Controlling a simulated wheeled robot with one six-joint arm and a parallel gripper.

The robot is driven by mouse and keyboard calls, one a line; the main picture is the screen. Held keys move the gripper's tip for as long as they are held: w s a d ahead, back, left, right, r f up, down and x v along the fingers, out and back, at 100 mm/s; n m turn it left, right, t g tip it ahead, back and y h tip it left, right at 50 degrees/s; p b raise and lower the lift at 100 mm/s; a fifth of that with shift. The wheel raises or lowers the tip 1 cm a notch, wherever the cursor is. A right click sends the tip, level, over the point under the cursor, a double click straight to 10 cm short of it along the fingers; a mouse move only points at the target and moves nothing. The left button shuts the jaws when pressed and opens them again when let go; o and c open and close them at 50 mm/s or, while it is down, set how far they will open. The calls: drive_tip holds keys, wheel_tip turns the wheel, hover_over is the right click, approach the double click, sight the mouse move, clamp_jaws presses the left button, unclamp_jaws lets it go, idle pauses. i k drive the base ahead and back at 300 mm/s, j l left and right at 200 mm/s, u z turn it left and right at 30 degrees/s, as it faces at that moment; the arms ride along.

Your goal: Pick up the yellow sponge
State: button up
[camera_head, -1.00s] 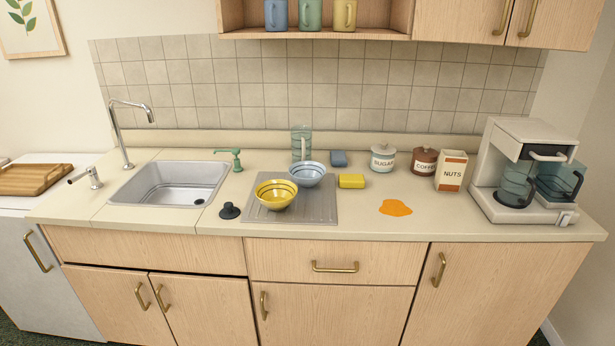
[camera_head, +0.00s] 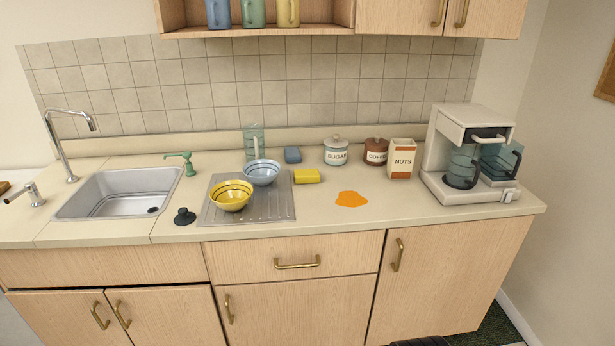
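The yellow sponge (camera_head: 306,176) lies flat on the beige countertop, at the right edge of the grey drying mat (camera_head: 277,209). A blue sponge (camera_head: 292,155) lies a little behind it and to the left. An orange spill (camera_head: 351,199) is on the counter in front of it and to the right. My gripper is not in view. A dark shape at the bottom edge is too cut off to tell.
A yellow bowl (camera_head: 231,195), a blue bowl (camera_head: 261,172) and a clear pitcher (camera_head: 254,143) stand left of the yellow sponge. Sugar (camera_head: 337,152) and coffee (camera_head: 376,151) jars, a nuts box (camera_head: 401,159) and a coffee maker (camera_head: 470,160) stand right. Counter before the spill is clear.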

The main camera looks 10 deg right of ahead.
sight(306, 176)
drive_tip(key=i+l+u, duration=0.4)
drive_tip(key=i, duration=0.3)
drive_tip(key=i+l+u, duration=0.35)
drive_tip(key=i+l, duration=0.2)
drive_tip(key=i, duration=0.15)
